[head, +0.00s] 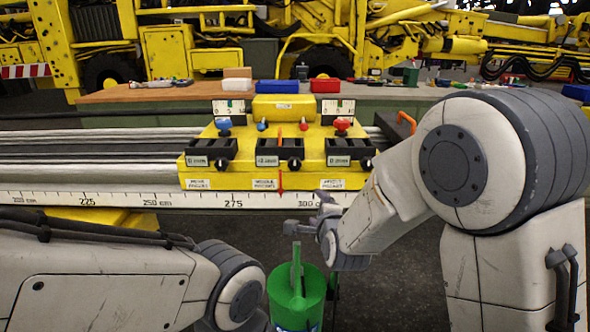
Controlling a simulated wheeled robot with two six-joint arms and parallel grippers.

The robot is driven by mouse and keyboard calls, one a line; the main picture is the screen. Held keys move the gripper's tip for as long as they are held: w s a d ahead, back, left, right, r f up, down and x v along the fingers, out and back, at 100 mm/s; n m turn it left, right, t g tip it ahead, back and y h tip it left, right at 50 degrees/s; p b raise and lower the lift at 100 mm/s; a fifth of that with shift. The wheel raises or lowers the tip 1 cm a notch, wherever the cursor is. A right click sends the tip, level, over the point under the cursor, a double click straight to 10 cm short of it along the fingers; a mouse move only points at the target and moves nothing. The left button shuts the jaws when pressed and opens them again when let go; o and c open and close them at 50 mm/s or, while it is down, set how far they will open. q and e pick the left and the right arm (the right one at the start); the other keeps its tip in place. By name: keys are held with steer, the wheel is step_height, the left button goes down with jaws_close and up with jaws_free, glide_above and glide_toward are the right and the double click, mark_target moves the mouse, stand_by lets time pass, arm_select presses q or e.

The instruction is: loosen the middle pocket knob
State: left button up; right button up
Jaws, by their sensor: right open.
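The yellow fixture (312,135) holds three black pockets in a row, with labels on its front. The middle pocket (266,151) is between the other two, and the small black middle pocket knob (294,164) is at its front right. A thin red-orange upright piece (281,180) shows at the front of this pocket. My right gripper (307,214) is open and appears empty. In the picture it is below the middle knob, in front of the ruler strip, and apart from the knob. My left arm shows at lower left, but its gripper is out of view.
A long white ruler strip (150,199) runs along the front below the fixture. Long grey boom sections lie to the left.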

mark_target(295, 166)
steer(key=w+a+r+m+t, duration=0.3)
steer(key=a+r+m+t, duration=0.15)
steer(key=m, duration=0.25)
steer(key=shift+g, duration=0.45)
steer(key=w, duration=0.6)
steer(key=w+p, duration=0.1)
steer(key=w, duration=0.2)
steer(key=shift+w+a+r, duration=0.25)
steer(key=shift+w+a, duration=0.1)
steer(key=shift+n, duration=0.3)
jaws_close()
